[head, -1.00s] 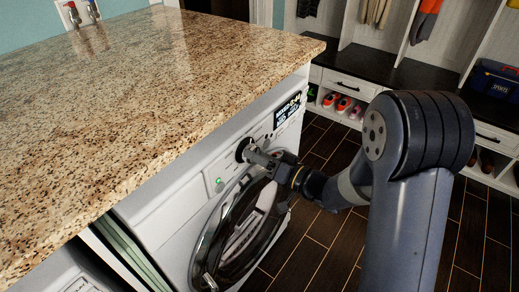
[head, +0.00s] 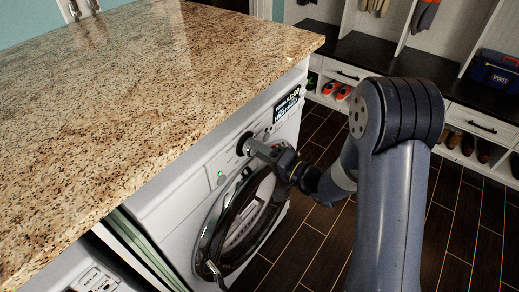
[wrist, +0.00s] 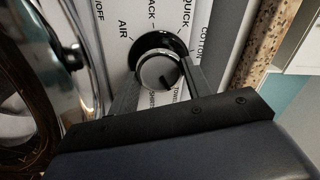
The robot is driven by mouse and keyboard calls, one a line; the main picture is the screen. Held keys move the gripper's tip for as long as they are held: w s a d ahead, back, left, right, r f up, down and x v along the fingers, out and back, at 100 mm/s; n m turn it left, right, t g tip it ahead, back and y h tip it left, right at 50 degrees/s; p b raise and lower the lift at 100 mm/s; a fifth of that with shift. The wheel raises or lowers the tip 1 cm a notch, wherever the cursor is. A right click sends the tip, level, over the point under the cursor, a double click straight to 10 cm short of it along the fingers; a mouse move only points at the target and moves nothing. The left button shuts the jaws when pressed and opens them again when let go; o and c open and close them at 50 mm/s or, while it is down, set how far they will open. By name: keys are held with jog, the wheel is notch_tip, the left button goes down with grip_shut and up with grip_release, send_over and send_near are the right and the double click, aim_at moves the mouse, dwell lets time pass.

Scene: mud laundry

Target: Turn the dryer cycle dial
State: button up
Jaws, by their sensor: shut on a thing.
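The dryer (head: 178,236) is white with a round glass door and stands under the granite counter. Its cycle dial (wrist: 158,70) is a round silver knob with a dark base ring and a dark pointer mark toward the lower right in the wrist view. Printed labels around it include AIR and QUICK. My gripper (wrist: 153,82) is shut on the dial, one finger at each side. In the head view my gripper (head: 254,147) reaches the front panel from the right, and the dial (head: 243,141) is partly hidden behind the fingers.
The round door (head: 207,240) lies just below my gripper. A lit display (head: 287,104) is on the panel to the right. The granite counter (head: 150,110) overhangs above. Dark floor (head: 305,215) is open to the right; cubbies and a bench (head: 400,70) stand behind.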

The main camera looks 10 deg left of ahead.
dwell(0.3)
jog(key=o, duration=1)
jog(key=b+v, duration=0.1)
jog(key=v, duration=0.9)
jog(key=shift+s+d, duration=0.2)
jog(key=shift+d, duration=0.15)
jog(key=x, duration=1)
jog(key=shift+w+a+p, duration=0.2)
jog(key=shift+a+p, duration=0.15)
jog(key=shift+p, duration=0.1)
